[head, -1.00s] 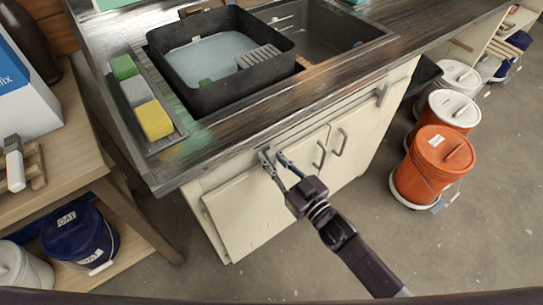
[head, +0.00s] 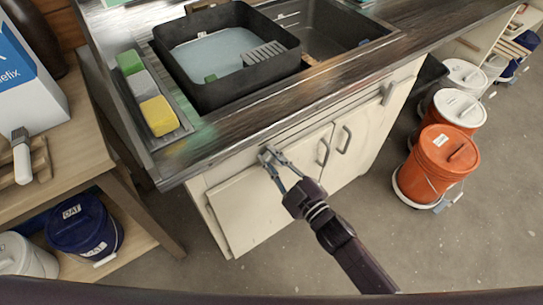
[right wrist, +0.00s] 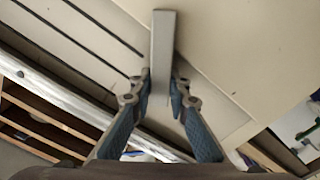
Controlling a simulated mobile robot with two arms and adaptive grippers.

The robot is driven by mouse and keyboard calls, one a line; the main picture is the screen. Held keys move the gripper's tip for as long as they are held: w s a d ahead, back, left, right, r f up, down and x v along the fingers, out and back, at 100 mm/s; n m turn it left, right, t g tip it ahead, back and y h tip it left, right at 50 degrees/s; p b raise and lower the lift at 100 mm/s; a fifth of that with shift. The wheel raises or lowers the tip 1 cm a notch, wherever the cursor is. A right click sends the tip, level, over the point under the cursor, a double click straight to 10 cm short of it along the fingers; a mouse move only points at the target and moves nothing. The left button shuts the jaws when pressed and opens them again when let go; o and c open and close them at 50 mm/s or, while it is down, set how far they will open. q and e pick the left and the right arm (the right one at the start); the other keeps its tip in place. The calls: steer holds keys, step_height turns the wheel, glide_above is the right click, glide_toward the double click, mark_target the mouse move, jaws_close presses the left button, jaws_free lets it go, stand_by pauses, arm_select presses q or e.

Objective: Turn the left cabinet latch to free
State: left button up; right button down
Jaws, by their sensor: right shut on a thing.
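The left cabinet latch (right wrist: 163,42) is a flat grey bar on the cream cabinet front, and it runs nearly upright in the right wrist view. In the head view the latch (head: 265,156) is small, below the counter edge and above the left door (head: 258,205). My right gripper (head: 272,158) is at the latch. In the right wrist view its fingers (right wrist: 160,88) are on both sides of the bar, shut on it. The bar's lower part lies between the fingers. How far the latch is turned is hard to tell. My left gripper is not in view.
A second grey latch (head: 387,93) is at the cabinet's right. Two door handles (head: 323,152) stand out right of my gripper. The counter (head: 290,105) overhangs above. Orange bucket (head: 437,165) and white-lidded buckets stand at right. A wooden side table (head: 70,130) is at left. The floor in front is clear.

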steer(key=shift+f, duration=0.1)
stand_by(0.3)
steer(key=c, duration=1.8)
jaws_free()
steer(key=shift+s, duration=0.1)
steer(key=v, duration=1.2)
steer(key=shift+o, duration=0.3)
